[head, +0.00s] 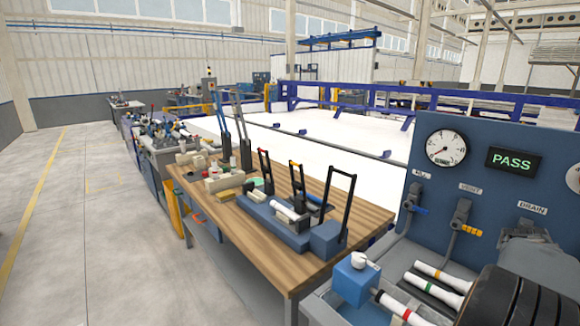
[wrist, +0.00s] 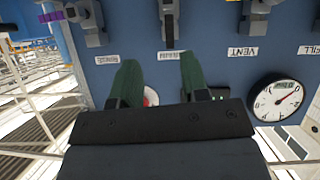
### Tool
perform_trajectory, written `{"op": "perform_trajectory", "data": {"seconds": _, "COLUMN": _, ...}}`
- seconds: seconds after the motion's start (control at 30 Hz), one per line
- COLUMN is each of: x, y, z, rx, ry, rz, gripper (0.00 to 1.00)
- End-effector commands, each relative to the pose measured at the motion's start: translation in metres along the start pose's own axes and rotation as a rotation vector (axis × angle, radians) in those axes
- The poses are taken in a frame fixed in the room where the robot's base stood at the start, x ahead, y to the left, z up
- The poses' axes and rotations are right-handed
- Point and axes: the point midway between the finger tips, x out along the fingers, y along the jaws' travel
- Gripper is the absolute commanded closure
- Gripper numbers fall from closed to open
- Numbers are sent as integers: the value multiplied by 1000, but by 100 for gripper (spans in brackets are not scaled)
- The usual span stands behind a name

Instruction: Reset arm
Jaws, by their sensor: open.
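My gripper (wrist: 158,60) shows in the wrist view with its two green fingers apart. Nothing is seen between the fingertips. It faces the blue test panel (wrist: 235,75), which appears upside down there. The panel's pressure gauge (wrist: 277,101) is to the right of the fingers, and a row of valves, one of them a grey valve (wrist: 169,20), is beyond the tips. I cannot tell whether the fingers touch the panel. In the head view the blue panel (head: 480,140) stands at the right with its gauge (head: 446,148) and a lit PASS display (head: 511,160).
White pipes with coloured bands, such as a green-banded pipe (head: 432,290), lie below the panel beside a blue block (head: 356,278) with a white fitting. A wooden workbench (head: 285,262) holds blue fixtures and black-handled tools. The floor (head: 85,240) at left is clear.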

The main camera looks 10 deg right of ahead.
Motion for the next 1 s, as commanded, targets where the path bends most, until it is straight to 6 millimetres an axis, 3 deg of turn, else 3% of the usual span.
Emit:
{"op": "perform_trajectory", "data": {"seconds": 0.1, "x": -10, "y": -1, "z": 56, "rx": -29, "ry": -203, "rz": 24, "gripper": 58}}
{"op": "perform_trajectory", "data": {"seconds": 0.27, "x": -74, "y": -69, "z": 119, "rx": -153, "ry": -461, "rz": -93, "gripper": 58}}
{"op": "perform_trajectory", "data": {"seconds": 0.4, "x": -150, "y": -130, "z": 166, "rx": -307, "ry": -622, "rz": -251, "gripper": 58}}
{"op": "perform_trajectory", "data": {"seconds": 0.6, "x": -269, "y": -185, "z": 226, "rx": -563, "ry": -747, "rz": -502, "gripper": 58}}
{"op": "perform_trajectory", "data": {"seconds": 0.7, "x": -311, "y": -197, "z": 244, "rx": -657, "ry": -746, "rz": -601, "gripper": 58}}
{"op": "perform_trajectory", "data": {"seconds": 0.8, "x": -339, "y": -206, "z": 251, "rx": -724, "ry": -709, "rz": -681, "gripper": 58}}
{"op": "perform_trajectory", "data": {"seconds": 1.0, "x": -370, "y": -218, "z": 250, "rx": -801, "ry": -642, "rz": -771, "gripper": 58}}
